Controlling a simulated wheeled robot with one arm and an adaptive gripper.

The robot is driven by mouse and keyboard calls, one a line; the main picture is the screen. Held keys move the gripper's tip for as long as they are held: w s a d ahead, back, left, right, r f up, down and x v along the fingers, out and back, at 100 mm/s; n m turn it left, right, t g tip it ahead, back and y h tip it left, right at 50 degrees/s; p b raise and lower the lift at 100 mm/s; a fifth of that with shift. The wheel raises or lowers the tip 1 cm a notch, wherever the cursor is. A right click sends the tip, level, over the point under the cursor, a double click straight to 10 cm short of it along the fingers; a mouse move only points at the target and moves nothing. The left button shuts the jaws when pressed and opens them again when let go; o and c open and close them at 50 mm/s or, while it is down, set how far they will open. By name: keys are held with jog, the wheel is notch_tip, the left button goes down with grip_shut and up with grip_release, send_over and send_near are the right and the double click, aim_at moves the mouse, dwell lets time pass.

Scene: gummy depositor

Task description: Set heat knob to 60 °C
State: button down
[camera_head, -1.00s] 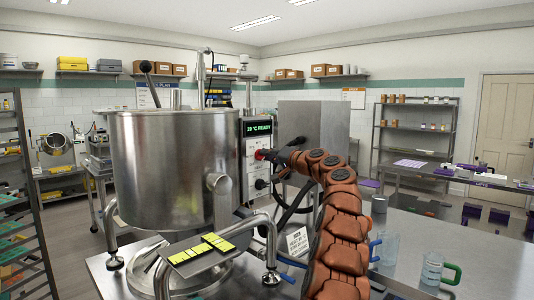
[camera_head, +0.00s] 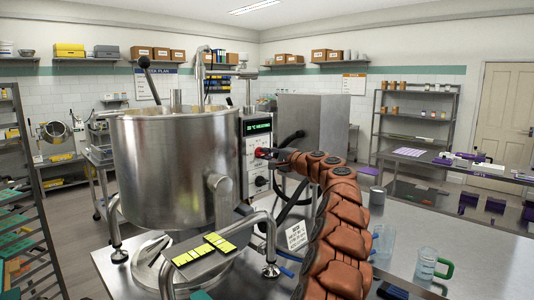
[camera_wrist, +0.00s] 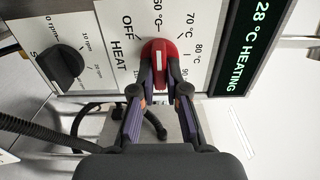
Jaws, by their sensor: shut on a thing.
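The red heat knob (camera_wrist: 158,52) is on the white control panel beside the word HEAT in the wrist view. My gripper (camera_wrist: 159,78) is shut on it, one finger on each side. The knob's white mark runs up and down in this picture, roughly in line with the 60 °C label (camera_wrist: 158,14) above it. OFF is to the upper left; 70, 80 and 90 are to the right. The display (camera_wrist: 254,45) reads 28 °C HEATING. In the head view the knob (camera_head: 261,153) is partly hidden by my gripper (camera_head: 269,154).
A black speed knob (camera_wrist: 62,64) is beside the heat knob. A large steel kettle (camera_head: 170,165) stands left of the panel. Dark hoses hang near the panel. A glass mug (camera_head: 427,263) stands on the steel table at right.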

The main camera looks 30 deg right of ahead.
dwell(0.3)
jog(key=c, duration=1.2)
grip_release()
jog(key=shift+v, duration=6)
